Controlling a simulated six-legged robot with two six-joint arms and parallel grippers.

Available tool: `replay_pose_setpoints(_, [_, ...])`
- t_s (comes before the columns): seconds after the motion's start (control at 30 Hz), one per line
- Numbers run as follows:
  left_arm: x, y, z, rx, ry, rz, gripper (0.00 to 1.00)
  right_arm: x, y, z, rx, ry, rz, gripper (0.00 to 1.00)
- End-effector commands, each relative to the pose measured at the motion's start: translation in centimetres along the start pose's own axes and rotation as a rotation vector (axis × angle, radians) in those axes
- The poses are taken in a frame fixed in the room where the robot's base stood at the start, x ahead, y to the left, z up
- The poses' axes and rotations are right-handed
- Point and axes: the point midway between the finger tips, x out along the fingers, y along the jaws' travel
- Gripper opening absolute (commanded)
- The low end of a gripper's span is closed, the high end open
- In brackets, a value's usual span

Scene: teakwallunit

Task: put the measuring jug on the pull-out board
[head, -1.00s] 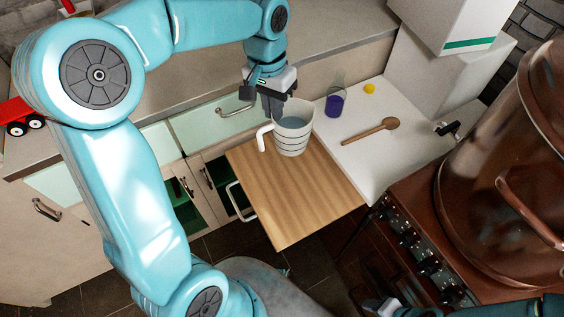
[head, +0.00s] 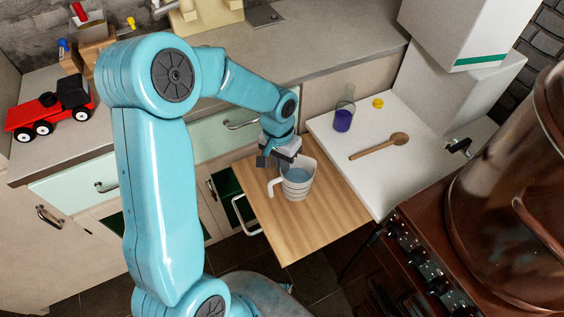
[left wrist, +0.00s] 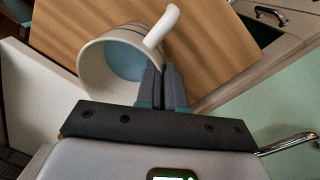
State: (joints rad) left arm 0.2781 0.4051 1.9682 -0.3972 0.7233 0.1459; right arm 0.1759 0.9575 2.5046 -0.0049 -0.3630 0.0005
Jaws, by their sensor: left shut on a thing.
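The measuring jug (head: 300,185) is pale with dark bands and a white handle; its inside looks bluish. My left gripper (head: 285,164) is shut on its wall at the back, with the handle towards the left in the head view. The jug appears upright over the back middle of the wooden pull-out board (head: 310,228). I cannot tell whether its base touches the board. In the left wrist view the gripper fingers (left wrist: 163,88) pinch the jug's rim (left wrist: 105,62) near the handle, with the board (left wrist: 215,40) beyond. My right gripper is not in view.
A white worktop (head: 345,165) right of the board holds a wooden spoon (head: 378,147), a glass with purple contents (head: 343,118) and a yellow item (head: 378,103). A brown stove (head: 430,265) stands at the right. The board's front part is clear.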

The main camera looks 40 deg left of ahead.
Motion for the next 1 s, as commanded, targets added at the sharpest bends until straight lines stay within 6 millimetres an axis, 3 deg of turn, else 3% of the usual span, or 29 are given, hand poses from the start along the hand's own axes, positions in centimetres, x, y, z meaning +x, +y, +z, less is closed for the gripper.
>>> replay_pose_setpoints(0.2, [0.4, 0.0, 0.0, 0.0, 0.001, 0.0, 0.0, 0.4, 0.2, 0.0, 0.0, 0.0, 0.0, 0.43])
replay_pose_setpoints(0.23, [0.3, 0.0, 0.0, 0.0, 0.0, 0.0, 0.14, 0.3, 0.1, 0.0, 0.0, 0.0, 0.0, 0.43])
replay_pose_setpoints(0.3, [0.2, 0.0, 0.0, 0.0, 0.0, 0.0, 0.33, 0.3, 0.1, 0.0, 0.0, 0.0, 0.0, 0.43])
replay_pose_setpoints(0.67, [-0.4, 0.0, 0.0, 0.0, 0.001, 0.0, 0.33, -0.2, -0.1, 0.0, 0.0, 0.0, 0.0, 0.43])
replay_pose_setpoints(0.77, [-1.9, 0.0, -0.1, -0.002, 0.005, -0.001, 0.33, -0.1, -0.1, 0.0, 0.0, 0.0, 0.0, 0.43])
replay_pose_setpoints(1.0, [-7.6, 0.0, -0.1, -0.001, 0.006, -0.001, 0.33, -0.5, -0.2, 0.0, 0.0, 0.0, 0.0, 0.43])
